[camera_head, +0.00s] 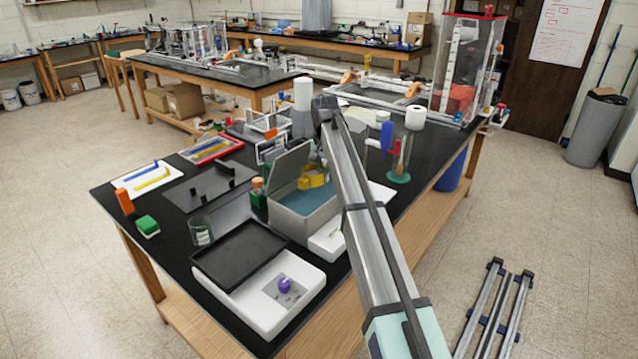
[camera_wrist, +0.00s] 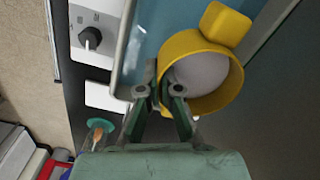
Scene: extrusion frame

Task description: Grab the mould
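The mould (camera_wrist: 226,90) is a yellow ring with a grey round filling and a yellow tab at its upper right in the wrist view. It also shows in the head view as a yellow piece (camera_head: 312,178) at the open grey tub (camera_head: 305,222) with a blue inside. My gripper (camera_wrist: 155,72) has its dark fingers close together at the mould's left wall, with the wall appearing pinched between the tips. In the head view my arm hides the gripper. I cannot tell whether the mould rests on anything.
The tub's raised lid (camera_head: 290,167) stands at its left. A glass jar (camera_head: 201,232), a black tray (camera_head: 240,253) and a white device with a purple knob (camera_head: 284,285) are in front. The dark tabletop is crowded.

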